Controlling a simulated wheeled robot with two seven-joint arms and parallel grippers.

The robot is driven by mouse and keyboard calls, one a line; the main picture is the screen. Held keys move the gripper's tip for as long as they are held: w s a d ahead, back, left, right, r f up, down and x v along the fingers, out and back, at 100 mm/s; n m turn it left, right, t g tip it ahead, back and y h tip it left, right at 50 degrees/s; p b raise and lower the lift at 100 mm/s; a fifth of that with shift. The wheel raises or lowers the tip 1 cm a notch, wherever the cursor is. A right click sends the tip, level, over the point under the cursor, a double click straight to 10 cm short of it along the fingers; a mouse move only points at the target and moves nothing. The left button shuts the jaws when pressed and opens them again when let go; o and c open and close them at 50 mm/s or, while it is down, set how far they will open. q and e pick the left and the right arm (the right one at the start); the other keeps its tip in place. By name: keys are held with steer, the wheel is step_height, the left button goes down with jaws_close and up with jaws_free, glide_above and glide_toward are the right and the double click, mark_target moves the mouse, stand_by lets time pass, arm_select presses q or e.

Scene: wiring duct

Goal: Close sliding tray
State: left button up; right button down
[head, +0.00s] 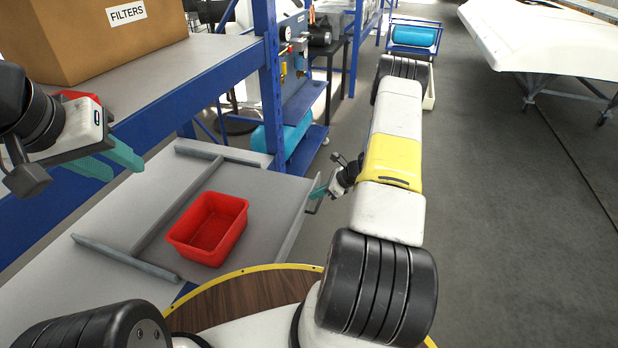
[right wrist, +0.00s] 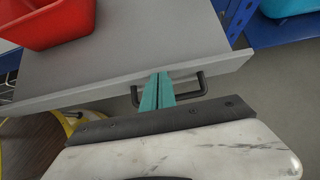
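The sliding tray (head: 265,200) is a grey flat drawer, pulled out from the blue-framed shelf, with a red bin (head: 208,228) on it. The tray (right wrist: 130,50) also fills the upper part of the right wrist view. Its front edge has a dark bar handle (right wrist: 203,86). My right gripper (head: 319,188) is at this front edge. In the right wrist view its teal fingers (right wrist: 158,90) are together and overlap the handle; I cannot tell whether they touch it. My left gripper (head: 108,160) is open and empty, above the left side of the tray.
A cardboard box (head: 95,35) marked FILTERS stands on the upper shelf (head: 190,70). A blue shelf post (head: 268,80) rises behind the tray. A round wooden surface with a yellow rim (head: 250,300) is close in front of the tray. The floor (head: 510,200) on the right is open.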

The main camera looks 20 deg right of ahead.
glide_above(252, 192)
steer(key=d, duration=0.1)
steer(key=shift+s, duration=0.25)
steer(key=shift+w+a, duration=0.3)
steer(key=shift+a, duration=0.05)
